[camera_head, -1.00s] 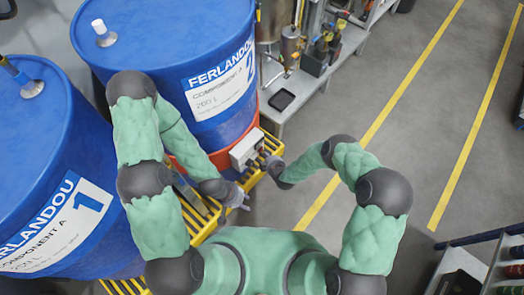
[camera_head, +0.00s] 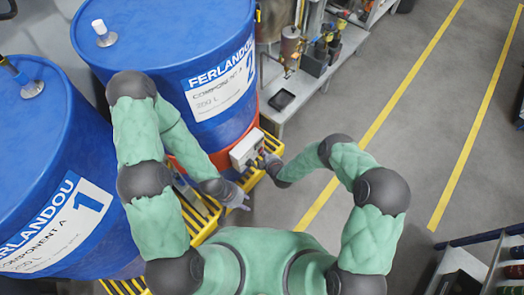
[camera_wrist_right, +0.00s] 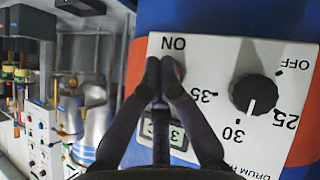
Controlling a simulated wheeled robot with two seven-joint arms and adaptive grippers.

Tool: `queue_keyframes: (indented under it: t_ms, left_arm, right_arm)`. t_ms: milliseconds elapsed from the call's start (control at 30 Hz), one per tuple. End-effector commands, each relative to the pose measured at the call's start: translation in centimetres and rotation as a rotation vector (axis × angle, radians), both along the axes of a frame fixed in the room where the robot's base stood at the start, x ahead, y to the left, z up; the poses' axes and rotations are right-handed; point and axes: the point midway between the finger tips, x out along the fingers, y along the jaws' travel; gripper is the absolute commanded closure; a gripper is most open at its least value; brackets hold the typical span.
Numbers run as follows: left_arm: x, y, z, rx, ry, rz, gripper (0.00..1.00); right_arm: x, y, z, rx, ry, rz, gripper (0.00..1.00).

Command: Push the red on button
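The white control box (camera_head: 246,149) is mounted low on the front of the far blue drum. In the right wrist view its panel (camera_wrist_right: 216,62) shows upside-down lettering, a black knob (camera_wrist_right: 254,94) and a small display (camera_wrist_right: 177,135). The red on button (camera_wrist_right: 179,71) sits below the ON label and is mostly hidden behind my fingers. My right gripper (camera_wrist_right: 160,66) is shut and empty, its fingertips together over the button's place; I cannot tell whether they touch it. It also shows beside the box in the head view (camera_head: 261,162). My left gripper (camera_head: 243,203) hangs away from the box, too small to judge.
Two large blue drums, one near (camera_head: 40,170) and one far (camera_head: 165,45), stand on a yellow grated pallet (camera_head: 200,218). A grey bench with equipment (camera_head: 300,95) stands behind the box. Open floor (camera_head: 400,130) with yellow lines lies to the right.

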Motion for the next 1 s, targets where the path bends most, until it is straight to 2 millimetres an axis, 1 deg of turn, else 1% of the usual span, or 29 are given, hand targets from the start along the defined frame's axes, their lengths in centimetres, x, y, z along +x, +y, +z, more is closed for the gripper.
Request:
queue_keyframes:
  t_ms: [567, 1000]
  left_arm:
    - [0.0, 0.0, 0.0, 0.0, 0.0, 0.0, 0.6]
    - [0.0, 0.0, 0.0, 0.0, 0.0, 0.0, 0.6]
  right_arm:
    - [0.01, 0.01, 0.0, 0.0, 0.0, 0.0, 1.0]
    - [0.62, 0.74, 0.09, 0.0, -0.002, 0.001, 1.0]
